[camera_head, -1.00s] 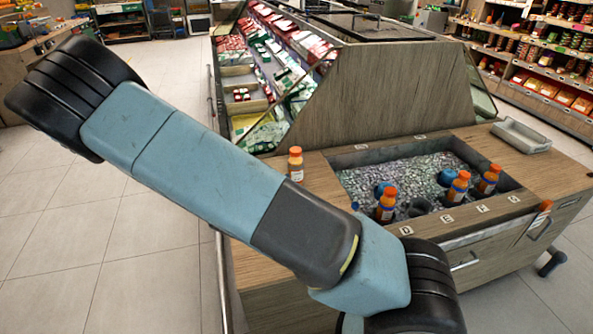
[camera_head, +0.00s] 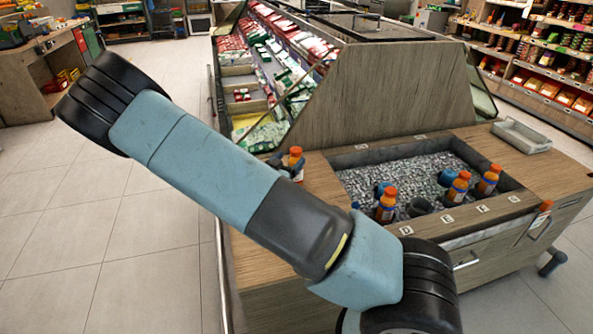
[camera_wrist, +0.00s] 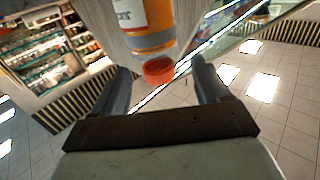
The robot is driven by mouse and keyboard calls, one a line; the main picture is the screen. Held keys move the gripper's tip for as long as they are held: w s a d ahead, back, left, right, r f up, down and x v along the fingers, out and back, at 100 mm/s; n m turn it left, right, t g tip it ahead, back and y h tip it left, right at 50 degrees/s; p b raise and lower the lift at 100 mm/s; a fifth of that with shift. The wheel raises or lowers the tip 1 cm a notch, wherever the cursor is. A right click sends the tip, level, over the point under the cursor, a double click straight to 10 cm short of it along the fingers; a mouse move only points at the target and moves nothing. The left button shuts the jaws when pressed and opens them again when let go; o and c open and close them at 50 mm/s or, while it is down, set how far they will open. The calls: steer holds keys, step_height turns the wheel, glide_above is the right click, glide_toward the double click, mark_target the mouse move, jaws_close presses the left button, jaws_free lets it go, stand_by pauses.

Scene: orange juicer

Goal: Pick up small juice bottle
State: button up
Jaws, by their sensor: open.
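A small juice bottle with an orange cap (camera_head: 295,151) stands on the wooden counter, left of the ice bin. In the wrist view the bottle (camera_wrist: 146,22) appears cap-down in the picture, with an orange band and a white label; its far end is cut off by the top edge. My gripper (camera_wrist: 160,68) is open, one finger on each side of the cap end, with visible gaps. In the head view, dark gripper parts (camera_head: 281,163) show beside the bottle and partly cover it.
Several similar bottles (camera_head: 386,206) stand in the ice bin (camera_head: 345,158), with dark cup-like items among them. A grey tray (camera_head: 522,135) lies at the counter's right. A sloped wooden panel (camera_head: 385,90) rises behind. Open floor lies left.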

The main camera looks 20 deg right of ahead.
mark_target(293, 157)
steer(key=x, duration=0.4)
steer(key=shift+d, duration=0.2)
jaws_close()
stand_by(0.5)
